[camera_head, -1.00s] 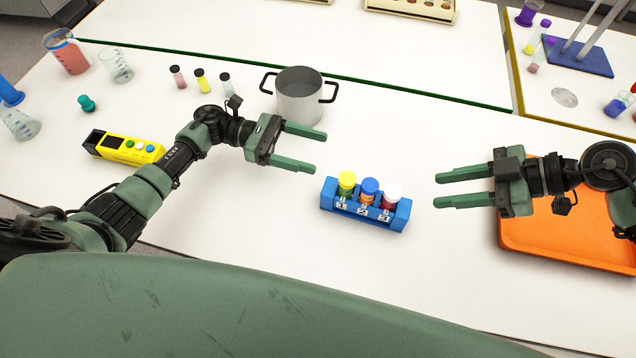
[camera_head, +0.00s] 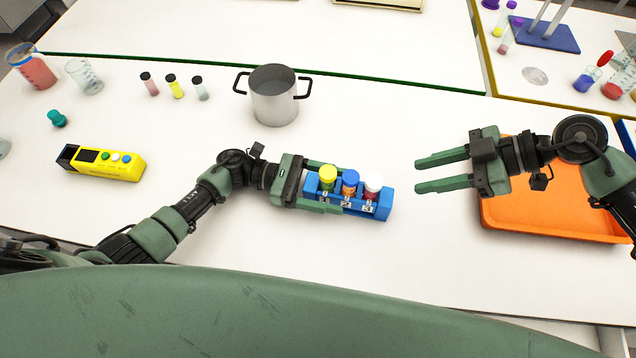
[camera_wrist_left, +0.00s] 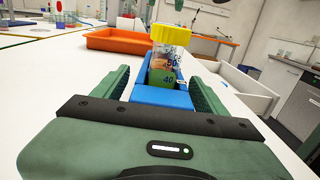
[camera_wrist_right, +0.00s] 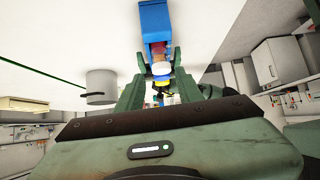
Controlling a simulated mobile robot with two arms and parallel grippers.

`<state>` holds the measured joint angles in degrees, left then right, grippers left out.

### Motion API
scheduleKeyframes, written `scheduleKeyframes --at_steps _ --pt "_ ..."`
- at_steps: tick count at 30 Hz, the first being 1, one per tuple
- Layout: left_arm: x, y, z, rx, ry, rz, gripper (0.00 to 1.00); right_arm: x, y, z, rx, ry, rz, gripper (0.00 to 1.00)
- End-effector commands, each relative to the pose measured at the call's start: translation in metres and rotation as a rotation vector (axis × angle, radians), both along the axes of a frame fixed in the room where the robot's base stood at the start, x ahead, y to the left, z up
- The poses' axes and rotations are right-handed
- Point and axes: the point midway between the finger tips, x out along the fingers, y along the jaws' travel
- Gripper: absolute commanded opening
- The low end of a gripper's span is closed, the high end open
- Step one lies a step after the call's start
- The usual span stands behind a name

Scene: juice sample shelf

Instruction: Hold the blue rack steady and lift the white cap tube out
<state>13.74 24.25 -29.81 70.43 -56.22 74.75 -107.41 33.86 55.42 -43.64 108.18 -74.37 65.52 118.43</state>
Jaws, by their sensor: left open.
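The blue rack (camera_head: 384,204) stands on the white table and holds three capped tubes in a row. The yellow cap tube (camera_head: 327,177) is on the left, the blue cap tube (camera_head: 350,183) in the middle, and the white cap tube (camera_head: 373,184) on the right, all upright. My left gripper (camera_head: 333,188) is open, with its fingers on either side of the rack's left end. In the left wrist view the rack (camera_wrist_left: 163,97) lies between the spread fingers; contact is not clear. My right gripper (camera_head: 416,174) is open and empty, to the right of the rack, its fingers pointing at it.
An orange tray (camera_head: 545,218) lies under and beside my right arm. A grey pot (camera_head: 274,100) stands behind the rack. A yellow box with buttons (camera_head: 103,163) and small vials (camera_head: 174,86) are to the left. The table in front of the rack is clear.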

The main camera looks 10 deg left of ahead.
Motion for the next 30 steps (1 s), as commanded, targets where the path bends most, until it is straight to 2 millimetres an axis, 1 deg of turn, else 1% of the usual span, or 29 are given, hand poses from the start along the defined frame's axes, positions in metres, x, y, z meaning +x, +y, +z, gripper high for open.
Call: scheduleKeyframes --at_steps 3,10,11,12,14,15,18,20,22,23,26,29,30 --pt "0.000 -0.004 0.000 0.000 -0.001 0.001 0.73 0.000 0.000 0.000 0.000 0.000 0.000 0.36" --pt "0.000 -0.004 0.000 0.001 -0.001 0.001 0.73 0.000 0.000 0.000 0.000 0.000 0.000 0.36" --pt "0.000 -0.004 0.000 0.001 -0.001 0.001 0.64 0.000 0.000 0.000 0.000 0.000 0.000 0.36" --pt "0.000 -0.004 0.000 0.001 -0.001 0.001 0.53 0.000 0.000 0.000 0.000 0.000 0.000 0.36" --pt "0.000 -0.004 0.000 0.001 -0.001 0.001 0.37 0.000 0.000 0.000 0.000 0.000 0.000 0.36" --pt "0.000 -0.004 0.000 0.001 -0.001 0.001 0.25 0.000 0.000 0.000 0.000 0.000 0.000 0.36" --pt "0.000 -0.004 0.000 0.001 -0.001 0.001 0.00 0.000 0.000 0.000 0.000 0.000 0.000 0.36" --pt "0.000 -0.004 0.000 0.001 -0.001 0.001 0.00 0.000 0.000 0.000 0.000 0.000 0.000 0.36" --pt "0.000 -0.004 0.000 0.001 -0.001 0.001 0.00 0.000 0.001 0.000 -0.001 0.000 0.002 0.53" --pt "0.000 -0.004 0.000 0.001 -0.001 0.001 0.00 0.000 0.002 0.000 -0.002 0.000 0.006 0.57" --pt "0.000 -0.004 0.000 0.001 -0.001 0.001 0.00 -0.004 0.013 0.001 -0.025 -0.001 0.051 0.57" --pt "0.000 -0.004 0.000 0.001 -0.001 0.001 0.00 -0.010 0.034 0.003 -0.088 -0.007 0.146 0.57" --pt "0.000 -0.004 0.000 0.001 -0.001 0.001 0.00 -0.013 0.043 0.004 -0.129 -0.012 0.194 0.57"
